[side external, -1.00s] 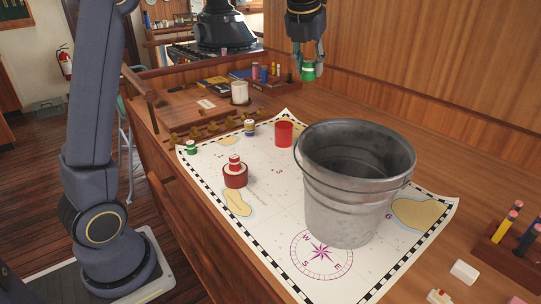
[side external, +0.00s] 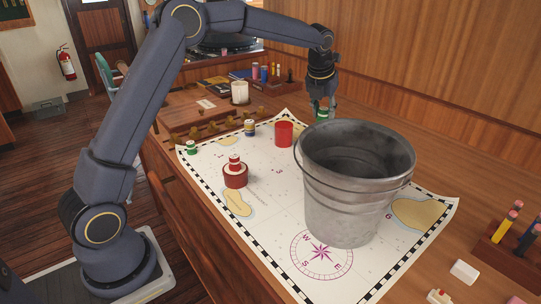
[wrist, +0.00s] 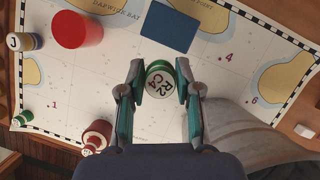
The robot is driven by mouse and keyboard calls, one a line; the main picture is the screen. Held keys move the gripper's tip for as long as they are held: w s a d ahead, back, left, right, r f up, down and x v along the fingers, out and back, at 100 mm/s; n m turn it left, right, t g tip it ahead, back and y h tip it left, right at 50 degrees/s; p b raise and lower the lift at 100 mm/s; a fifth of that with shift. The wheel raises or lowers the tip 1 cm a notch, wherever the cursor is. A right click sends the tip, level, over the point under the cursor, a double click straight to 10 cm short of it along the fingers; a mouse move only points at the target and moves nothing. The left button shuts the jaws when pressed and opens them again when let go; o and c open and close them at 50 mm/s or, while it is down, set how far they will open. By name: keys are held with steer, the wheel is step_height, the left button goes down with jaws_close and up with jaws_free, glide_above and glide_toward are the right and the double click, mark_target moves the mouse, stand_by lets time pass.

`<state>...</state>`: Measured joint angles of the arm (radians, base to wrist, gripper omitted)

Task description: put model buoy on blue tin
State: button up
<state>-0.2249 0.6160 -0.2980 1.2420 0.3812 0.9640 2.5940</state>
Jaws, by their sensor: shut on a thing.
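My gripper (wrist: 160,92) is shut on a small green and white drum-shaped piece (wrist: 160,80), which looks like the model buoy. Its pale end, lettered "R2 C4", faces the wrist camera. In the side view my gripper (side external: 323,103) holds it behind the bucket's left rim, partly hidden. A flat-looking blue rectangle (wrist: 171,30), apparently the blue tin, shows in the wrist view ahead of the held piece and apart from it in the picture. The bucket hides this blue thing in the side view.
A large metal bucket (side external: 340,205) stands on the chart (side external: 275,220), close beside my gripper. A red tin (side external: 284,134), a red-and-white piece on a round red base (side external: 235,174), a blue-and-yellow piece (side external: 250,127) and a green piece (side external: 191,147) stand to the left.

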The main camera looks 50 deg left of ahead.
steer(key=w+f, duration=0.6)
steer(key=shift+a+f, duration=0.15)
steer(key=shift+a, duration=0.1)
steer(key=shift+f, duration=1.55)
steer(key=shift+f, duration=0.2)
steer(key=o, duration=0.9)
steer(key=shift+c, duration=0.2)
steer(key=shift+r, duration=0.15)
